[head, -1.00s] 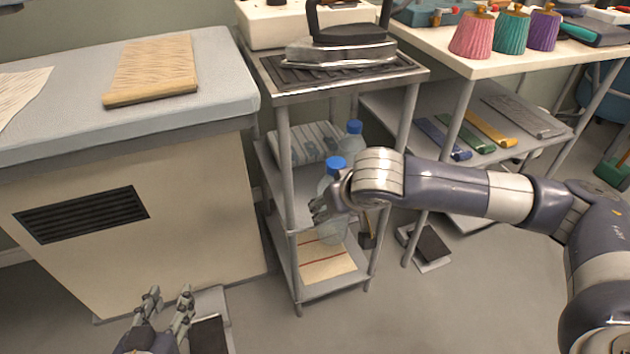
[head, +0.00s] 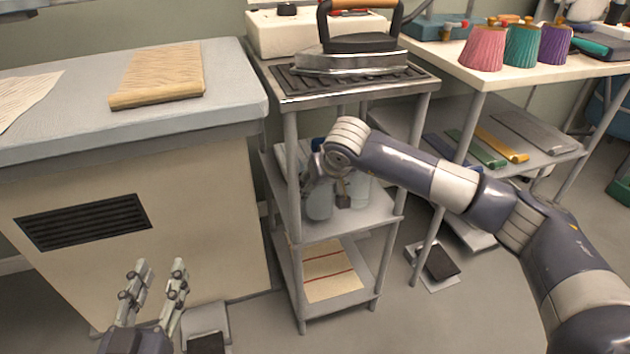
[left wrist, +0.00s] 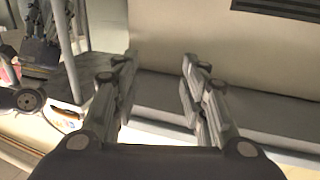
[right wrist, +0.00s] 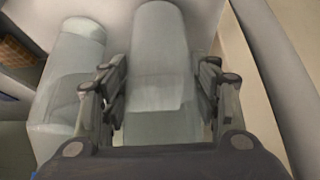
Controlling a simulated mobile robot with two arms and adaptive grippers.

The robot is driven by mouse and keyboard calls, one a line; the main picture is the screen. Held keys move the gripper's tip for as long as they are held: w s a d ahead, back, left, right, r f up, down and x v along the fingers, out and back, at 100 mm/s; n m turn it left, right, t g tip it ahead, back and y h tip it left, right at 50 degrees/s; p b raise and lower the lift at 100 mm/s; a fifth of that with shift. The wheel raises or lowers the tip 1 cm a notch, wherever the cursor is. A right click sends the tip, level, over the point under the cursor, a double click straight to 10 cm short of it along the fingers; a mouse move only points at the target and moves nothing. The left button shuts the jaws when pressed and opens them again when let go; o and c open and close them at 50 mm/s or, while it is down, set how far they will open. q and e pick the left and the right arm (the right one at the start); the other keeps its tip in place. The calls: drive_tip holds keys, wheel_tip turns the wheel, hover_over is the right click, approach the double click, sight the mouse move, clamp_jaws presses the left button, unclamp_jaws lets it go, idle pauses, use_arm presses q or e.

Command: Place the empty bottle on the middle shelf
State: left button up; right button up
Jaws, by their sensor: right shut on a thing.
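My right gripper (head: 318,174) is shut on a clear bottle (head: 320,204) inside the rack. The bottle is upright over the middle shelf (head: 345,226), near its left side; I cannot tell whether its base touches the shelf. In the right wrist view the bottle (right wrist: 160,62) stands between the fingers (right wrist: 162,85). A second clear bottle (head: 360,192) is to its right on the same shelf, partly hidden by my arm; it also shows in the right wrist view (right wrist: 66,85). My left gripper (head: 160,270) is open and empty, low before the cabinet.
Slim posts (head: 293,170) frame the rack. An iron (head: 350,55) sits on its top, and a striped cloth (head: 328,270) lies on the bottom shelf. A padded cabinet (head: 90,225) stands to the left. A table (head: 480,70) with coloured cones stands to the right.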

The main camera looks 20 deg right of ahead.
drive_tip(key=w, duration=0.4)
drive_tip(key=shift+w+a+b, duration=0.15)
drive_tip(key=shift+b, duration=0.25)
drive_tip(key=shift+f, duration=0.65)
use_arm(q)
drive_tip(key=r+t, duration=0.1)
drive_tip(key=r, duration=0.1)
drive_tip(key=r+t, duration=0.1)
drive_tip(key=r, duration=0.1)
drive_tip(key=r+t+h, duration=0.1)
drive_tip(key=shift+s+d+r, duration=0.3)
drive_tip(key=shift+d+r, duration=0.05)
drive_tip(key=shift+r, duration=0.05)
drive_tip(key=shift+r+b, duration=0.15)
drive_tip(key=shift+b, duration=0.15)
use_arm(e)
drive_tip(key=shift+f, duration=0.15)
drive_tip(key=o, duration=1.1)
use_arm(q)
drive_tip(key=shift+s+r+t, duration=0.1)
drive_tip(key=shift+r+t, duration=0.05)
drive_tip(key=shift+t, duration=0.15)
